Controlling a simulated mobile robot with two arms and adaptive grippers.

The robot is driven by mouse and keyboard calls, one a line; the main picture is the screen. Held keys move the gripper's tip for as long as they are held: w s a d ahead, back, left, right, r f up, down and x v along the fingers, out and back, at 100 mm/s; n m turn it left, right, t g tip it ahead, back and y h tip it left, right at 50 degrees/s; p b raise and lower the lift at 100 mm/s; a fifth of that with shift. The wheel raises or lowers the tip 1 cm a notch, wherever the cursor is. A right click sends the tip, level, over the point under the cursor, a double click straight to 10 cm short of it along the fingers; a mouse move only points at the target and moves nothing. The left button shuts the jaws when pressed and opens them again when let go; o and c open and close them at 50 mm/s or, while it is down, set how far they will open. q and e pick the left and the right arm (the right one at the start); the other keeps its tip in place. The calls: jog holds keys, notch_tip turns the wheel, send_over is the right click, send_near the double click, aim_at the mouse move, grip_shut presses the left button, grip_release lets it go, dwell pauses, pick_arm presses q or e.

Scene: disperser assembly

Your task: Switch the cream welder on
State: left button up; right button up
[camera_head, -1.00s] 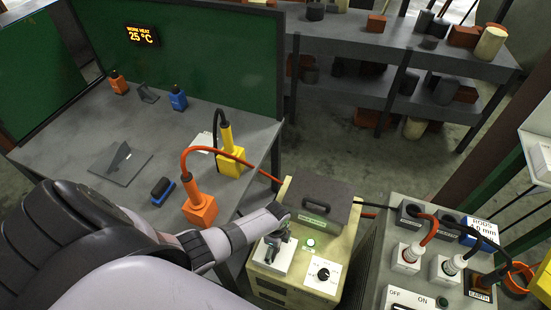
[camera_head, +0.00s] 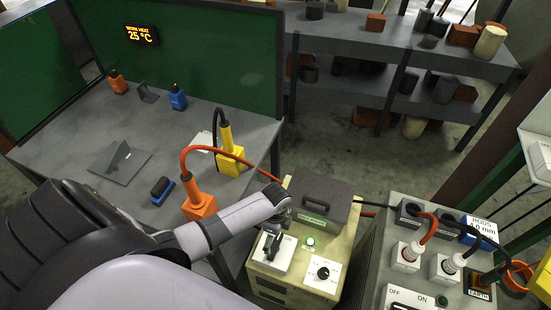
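The cream welder (camera_head: 290,288) is the pale box at the lower middle, with a dark lid and handle on top. Its front top carries a white switch plate with a black lever (camera_head: 273,246), an "ON" mark beside it, a green lamp (camera_head: 310,241) that looks lit, and a black dial (camera_head: 323,273). The lever is tilted, its upper end leaning toward the upper right. My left gripper (camera_head: 284,214) is just behind the switch plate, near the lid, apart from the lever. Its fingers are small and partly hidden by its wrist. My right gripper is out of view.
A grey table (camera_head: 70,140) at left holds an orange holder (camera_head: 200,208) and a yellow holder (camera_head: 230,163) with cables. A grey cabinet (camera_head: 375,270) with sockets and plugs stands to the right. Shelves (camera_head: 400,45) are behind.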

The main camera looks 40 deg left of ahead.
pick_arm(q)
jog(key=shift+r, duration=1.5)
